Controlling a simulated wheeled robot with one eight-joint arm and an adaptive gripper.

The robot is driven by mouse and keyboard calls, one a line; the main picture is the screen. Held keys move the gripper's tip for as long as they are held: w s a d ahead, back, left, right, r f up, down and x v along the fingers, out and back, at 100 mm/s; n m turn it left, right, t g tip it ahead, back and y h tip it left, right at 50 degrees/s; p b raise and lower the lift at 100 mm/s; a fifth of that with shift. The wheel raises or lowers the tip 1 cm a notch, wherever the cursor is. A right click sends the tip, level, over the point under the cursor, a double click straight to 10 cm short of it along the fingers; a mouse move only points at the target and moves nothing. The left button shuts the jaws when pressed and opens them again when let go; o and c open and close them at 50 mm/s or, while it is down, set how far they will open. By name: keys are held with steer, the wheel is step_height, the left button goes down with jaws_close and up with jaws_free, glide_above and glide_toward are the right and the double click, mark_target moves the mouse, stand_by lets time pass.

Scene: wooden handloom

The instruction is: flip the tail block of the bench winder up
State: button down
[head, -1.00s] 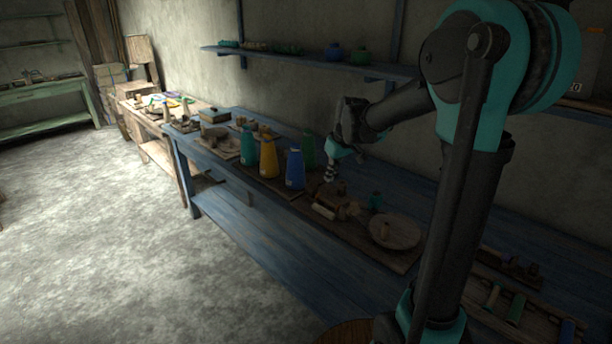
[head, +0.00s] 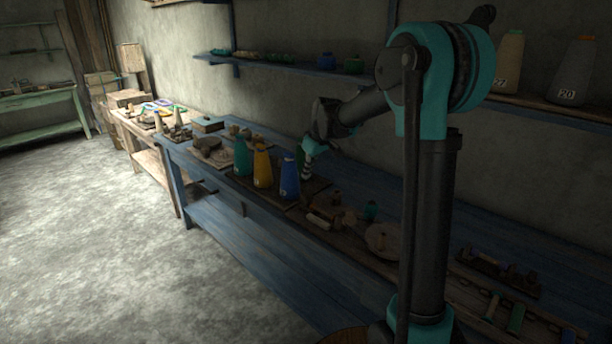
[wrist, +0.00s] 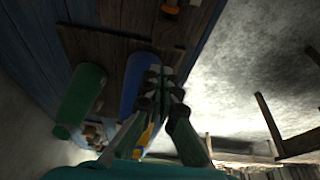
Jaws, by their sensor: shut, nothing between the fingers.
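The bench winder (head: 335,213) sits on a dark board on the blue bench in the head view, as a small cluster of brown wooden parts with a pale roller. It is small and dim, so I cannot tell which part is the tail block or how it lies. My gripper (head: 307,177) is shut and empty, pointing down above the bench, to the left of the winder and beside the blue cone (head: 289,177). The green cone (head: 300,157) is partly hidden behind it. In the wrist view my gripper (wrist: 162,82) overlaps the blue cone (wrist: 132,80); the green cone (wrist: 80,100) stands to the left.
Yellow (head: 262,168) and teal (head: 242,157) cones stand left along the bench. A round wooden disc (head: 383,240) and a small teal pot (head: 370,210) lie right of the winder. A blue wall shelf (head: 290,65) runs above. The bench front strip is clear.

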mark_target(307, 194)
steer(key=x, duration=0.8)
steer(key=shift+s+d, duration=1.05)
steer(key=shift+s, duration=0.05)
steer(key=shift+r, duration=0.1)
